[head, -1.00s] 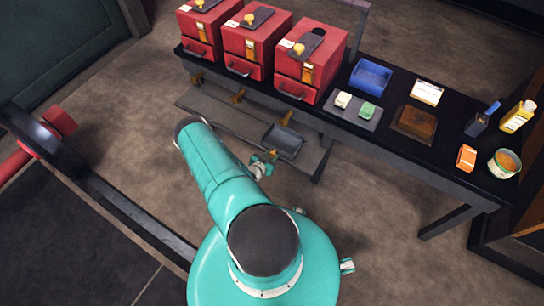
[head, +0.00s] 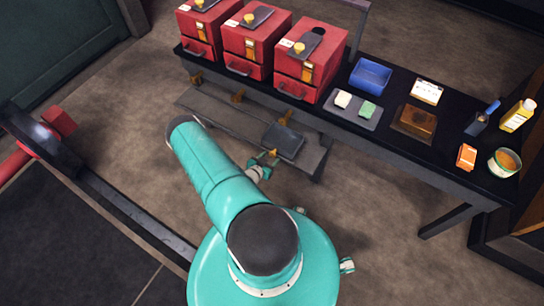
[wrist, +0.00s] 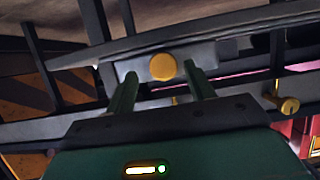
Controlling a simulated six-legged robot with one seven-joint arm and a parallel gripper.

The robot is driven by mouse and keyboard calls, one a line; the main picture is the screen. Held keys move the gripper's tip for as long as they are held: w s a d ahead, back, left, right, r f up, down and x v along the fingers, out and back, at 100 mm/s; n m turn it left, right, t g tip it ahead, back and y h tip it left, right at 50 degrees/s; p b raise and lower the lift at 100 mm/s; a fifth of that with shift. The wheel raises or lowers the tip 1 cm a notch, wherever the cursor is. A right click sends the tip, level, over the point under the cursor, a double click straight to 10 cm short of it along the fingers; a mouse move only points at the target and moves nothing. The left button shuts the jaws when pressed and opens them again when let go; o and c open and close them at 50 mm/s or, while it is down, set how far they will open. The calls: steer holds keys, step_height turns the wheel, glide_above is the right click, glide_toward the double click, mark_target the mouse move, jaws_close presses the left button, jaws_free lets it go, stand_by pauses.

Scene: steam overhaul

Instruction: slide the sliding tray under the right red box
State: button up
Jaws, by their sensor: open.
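The sliding tray (head: 283,142) is a dark grey, shallow piece at the right end of the low rail under the bench. In the head view it lies below the right red box (head: 311,62), which stands on the bench top. My gripper (head: 266,160) is at the tray's near left side, partly hidden by my arm. In the wrist view my open gripper (wrist: 160,72) has a green finger on each side of a round yellow knob (wrist: 163,67). I cannot tell whether the fingers touch it.
Two more red boxes (head: 256,45) stand to the left on the black bench (head: 395,150). A blue bin (head: 371,75) and small items sit on the bench's right.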

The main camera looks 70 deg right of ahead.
steer(key=v, duration=1.1)
